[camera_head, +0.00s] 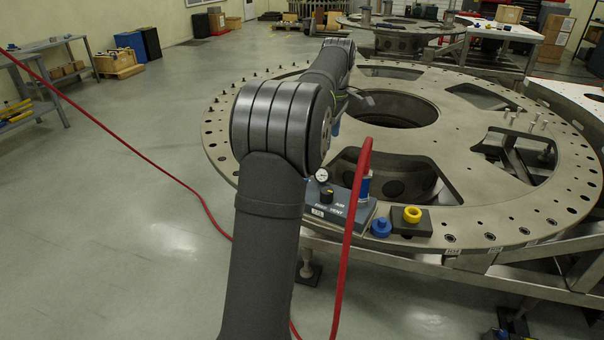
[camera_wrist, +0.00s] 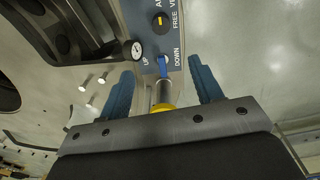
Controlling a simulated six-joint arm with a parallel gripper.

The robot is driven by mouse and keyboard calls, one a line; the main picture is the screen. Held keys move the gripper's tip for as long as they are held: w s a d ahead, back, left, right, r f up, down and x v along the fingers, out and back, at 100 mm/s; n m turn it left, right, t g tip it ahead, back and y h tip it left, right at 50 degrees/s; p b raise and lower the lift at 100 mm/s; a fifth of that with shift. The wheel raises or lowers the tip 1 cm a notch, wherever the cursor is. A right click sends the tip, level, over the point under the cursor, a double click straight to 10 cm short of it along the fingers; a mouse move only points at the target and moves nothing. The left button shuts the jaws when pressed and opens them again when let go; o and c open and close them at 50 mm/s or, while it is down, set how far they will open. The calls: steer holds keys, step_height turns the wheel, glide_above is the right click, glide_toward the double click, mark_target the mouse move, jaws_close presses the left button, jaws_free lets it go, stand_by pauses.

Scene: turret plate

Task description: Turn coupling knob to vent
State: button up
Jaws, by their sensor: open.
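A dark round knob (camera_wrist: 160,22) with an orange pointer mark sits on the blue-grey control panel (camera_wrist: 188,30) at the top of the wrist view, beside lettering partly cut off and the word FREE. I take it as the coupling knob; its exact setting is unclear. The head view shows the same panel (camera_head: 348,224) with VENT lettering and a dark knob (camera_head: 327,194). My gripper (camera_wrist: 160,68) is open, its two blue fingers spread apart below the knob in the wrist picture. A metal rod with a yellow collar (camera_wrist: 162,98) shows between them. In the head view my arm largely hides the gripper.
A blue lever (camera_wrist: 165,66) marked UP and DOWN and a gauge (camera_wrist: 134,50) are near the fingers. A red hose (camera_head: 350,235) rises beside the panel. A yellow ring (camera_head: 412,214) and blue knob (camera_head: 381,227) sit right, on the turret plate (camera_head: 470,215).

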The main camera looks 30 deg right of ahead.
steer(key=s+a+f+m+t, duration=0.1)
steer(key=s+f+m+t, duration=0.3)
steer(key=m, duration=0.5)
steer(key=m+h, duration=0.1)
glide_toward(327, 190)
steer(key=x, duration=1)
steer(key=c, duration=1)
